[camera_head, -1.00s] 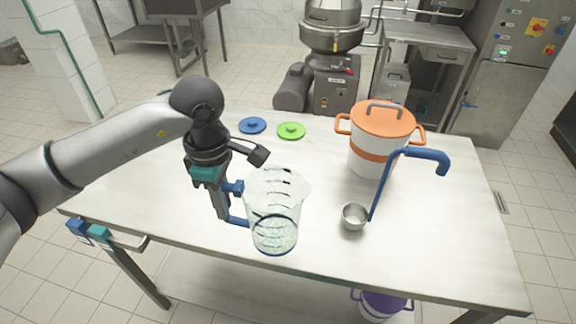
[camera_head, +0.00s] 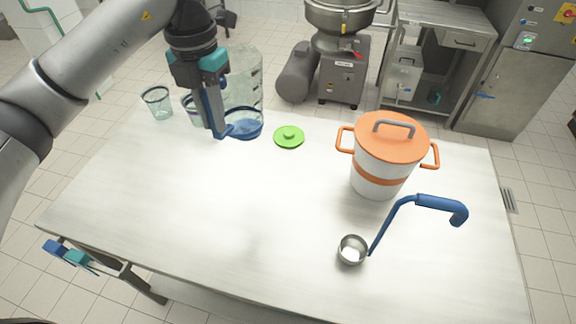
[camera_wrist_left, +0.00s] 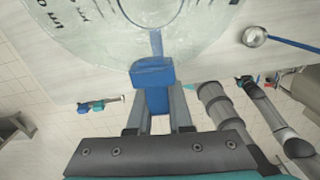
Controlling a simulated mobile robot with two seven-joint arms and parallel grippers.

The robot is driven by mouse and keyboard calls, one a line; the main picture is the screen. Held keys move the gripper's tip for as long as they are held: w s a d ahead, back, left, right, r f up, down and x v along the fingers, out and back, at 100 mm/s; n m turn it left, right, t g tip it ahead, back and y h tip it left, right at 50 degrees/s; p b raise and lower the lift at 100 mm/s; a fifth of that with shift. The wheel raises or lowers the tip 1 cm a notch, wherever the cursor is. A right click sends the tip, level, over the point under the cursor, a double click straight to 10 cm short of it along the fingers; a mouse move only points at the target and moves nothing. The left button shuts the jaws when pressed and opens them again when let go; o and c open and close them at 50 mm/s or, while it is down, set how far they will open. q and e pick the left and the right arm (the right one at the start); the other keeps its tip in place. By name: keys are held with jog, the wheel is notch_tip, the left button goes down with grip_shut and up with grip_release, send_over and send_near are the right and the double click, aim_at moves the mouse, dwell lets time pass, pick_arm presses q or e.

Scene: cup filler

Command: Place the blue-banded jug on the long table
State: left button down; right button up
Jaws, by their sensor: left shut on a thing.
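The blue-banded jug (camera_head: 246,80) is clear, with dark measuring marks and a blue ring near its base. My left gripper (camera_head: 222,130) is shut on its blue handle, at the jug's left side. The jug is upright over the far left part of the long table (camera_head: 200,220); I cannot tell whether its base touches the top. The left wrist view shows the jug (camera_wrist_left: 130,25) large, with the left gripper (camera_wrist_left: 152,90) on its handle. My right arm appears small at the right of that view; its jaws are unclear.
Clear cups (camera_head: 157,103) stand left of the jug, one partly hidden by my gripper. A green lid (camera_head: 289,137) lies right of it. An orange-lidded pot (camera_head: 381,170) and a ladle (camera_head: 352,250) stand at the right. The table's middle and front left are bare.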

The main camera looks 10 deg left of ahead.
pick_arm(q)
jog(key=shift+w+f, duration=0.1)
jog(key=shift+w, duration=0.15)
jog(key=shift+s+f+b, duration=0.1)
jog(key=shift+f+b, duration=0.5)
jog(key=shift+f, duration=9.3)
pick_arm(e)
jog(key=shift+s+d+f+g, duration=0.15)
jog(key=shift+s+f, duration=0.2)
jog(key=shift+s, duration=0.25)
jog(key=shift+s+a+f+g, duration=0.15)
jog(key=shift+s+f, duration=0.2)
jog(key=shift+s, duration=0.2)
jog(key=shift+d, duration=0.1)
pick_arm(q)
jog(key=shift+f, duration=0.15)
jog(key=c, duration=0.8)
grip_release()
jog(key=shift+c, duration=0.2)
pick_arm(e)
jog(key=shift+f, duration=0.1)
